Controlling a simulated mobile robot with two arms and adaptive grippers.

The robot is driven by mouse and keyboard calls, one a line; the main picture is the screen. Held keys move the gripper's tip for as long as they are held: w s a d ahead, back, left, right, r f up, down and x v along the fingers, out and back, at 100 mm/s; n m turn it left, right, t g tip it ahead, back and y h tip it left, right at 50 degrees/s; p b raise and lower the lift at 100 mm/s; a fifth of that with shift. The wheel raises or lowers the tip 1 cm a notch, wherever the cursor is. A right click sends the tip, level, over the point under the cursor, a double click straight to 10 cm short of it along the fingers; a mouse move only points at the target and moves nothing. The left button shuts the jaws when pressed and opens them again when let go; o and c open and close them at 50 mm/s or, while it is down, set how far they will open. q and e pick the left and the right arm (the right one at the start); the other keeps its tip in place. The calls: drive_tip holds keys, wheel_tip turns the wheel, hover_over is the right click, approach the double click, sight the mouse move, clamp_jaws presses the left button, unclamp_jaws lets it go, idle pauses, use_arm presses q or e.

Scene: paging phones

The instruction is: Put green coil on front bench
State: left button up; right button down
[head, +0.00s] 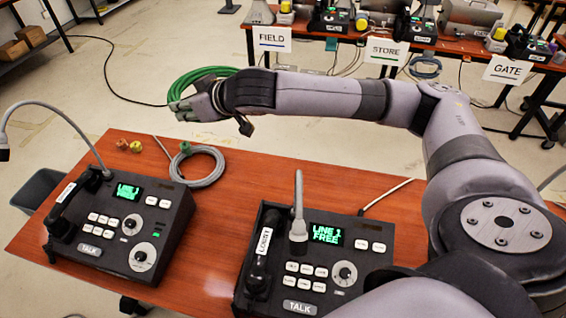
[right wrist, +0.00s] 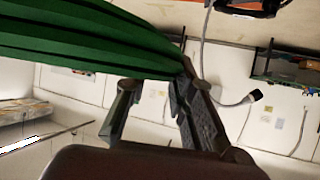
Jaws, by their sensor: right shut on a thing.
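The green coil (head: 203,77) is a ring of green hose, held in the air at the far side of the front bench (head: 290,195). My right gripper (head: 184,108) is shut on its near side, and the hand hides part of the ring. In the right wrist view the coil (right wrist: 95,42) fills the upper left, against the fingers of the right gripper (right wrist: 158,88). The front bench has a red-brown top. My left gripper is not in view.
Two paging phones, left (head: 120,215) and right (head: 320,260), stand on the front bench. A grey cable coil (head: 205,168) and small knobs (head: 135,146) lie near its far edge. The bench top between the phones is clear. Labelled benches stand behind.

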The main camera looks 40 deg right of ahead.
drive_tip(key=f, duration=0.1)
drive_tip(key=d+f+n+y, duration=0.1)
drive_tip(key=f, duration=0.1)
drive_tip(key=shift+s, duration=0.15)
wheel_tip(320, 180, down, 3)
drive_tip(key=d, duration=0.2)
drive_tip(key=n+g+y+b, duration=0.2)
drive_tip(key=n+y, duration=0.1)
hover_over(271, 205)
wheel_tip(271, 205, down, 12)
wheel_tip(271, 205, down, 15)
drive_tip(key=b, duration=0.6)
drive_tip(key=shift+r, duration=0.15)
use_arm(q)
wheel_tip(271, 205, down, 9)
drive_tip(key=b, duration=0.1)
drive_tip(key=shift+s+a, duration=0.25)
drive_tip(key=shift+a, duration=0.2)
use_arm(e)
drive_tip(key=shift+w+f, duration=0.2)
drive_tip(key=shift+f, duration=2.4)
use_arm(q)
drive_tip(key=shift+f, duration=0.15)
use_arm(e)
drive_tip(key=c, duration=1.4)
unclamp_jaws()
drive_tip(key=shift+s+f, duration=0.1)
drive_tip(key=shift+f, duration=0.05)
drive_tip(key=shift+o, duration=0.2)
